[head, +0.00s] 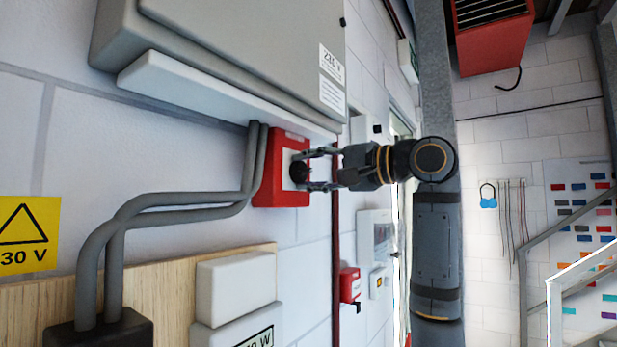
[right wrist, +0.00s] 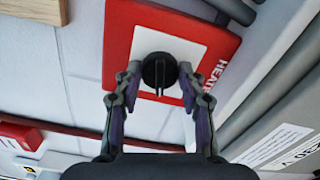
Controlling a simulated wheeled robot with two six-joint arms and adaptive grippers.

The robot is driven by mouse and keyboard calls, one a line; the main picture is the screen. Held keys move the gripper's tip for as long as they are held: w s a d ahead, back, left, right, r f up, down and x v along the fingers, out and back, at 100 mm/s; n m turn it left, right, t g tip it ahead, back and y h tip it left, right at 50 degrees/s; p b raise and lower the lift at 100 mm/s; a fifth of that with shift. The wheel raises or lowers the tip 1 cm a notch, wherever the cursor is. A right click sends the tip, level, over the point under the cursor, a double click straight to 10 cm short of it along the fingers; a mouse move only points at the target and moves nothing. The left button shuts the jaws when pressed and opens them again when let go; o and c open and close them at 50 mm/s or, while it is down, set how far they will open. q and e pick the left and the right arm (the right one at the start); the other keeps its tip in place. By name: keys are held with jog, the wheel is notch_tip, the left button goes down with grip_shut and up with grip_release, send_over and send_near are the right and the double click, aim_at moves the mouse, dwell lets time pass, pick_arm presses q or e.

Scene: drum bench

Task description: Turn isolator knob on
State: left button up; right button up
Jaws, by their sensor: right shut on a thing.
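The isolator is a red box (head: 270,165) with a pale front plate, fixed to the white wall at the centre of the head view. Its black round knob (head: 299,171) sticks out from the plate. In the right wrist view the knob (right wrist: 158,70) sits on a white square in the red plate (right wrist: 118,40), its raised grip bar running roughly up and down the picture. My right gripper (head: 308,170) is shut on the knob, one finger on each side; its fingers (right wrist: 160,84) also show in the right wrist view. My left gripper is out of view.
A grey cabinet (head: 240,45) hangs just above the isolator. Two grey conduits (head: 185,200) run to it from the left. A wooden board (head: 60,300) with white boxes lies lower left. A smaller red box (head: 350,285) is on the wall beyond. Open room lies to the right.

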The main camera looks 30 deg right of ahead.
jog(key=shift+m+b, duration=0.55)
jog(key=shift+m, duration=1.35)
jog(key=o, duration=1.1)
jog(key=shift+d, duration=0.1)
jog(key=shift+o, duration=0.2)
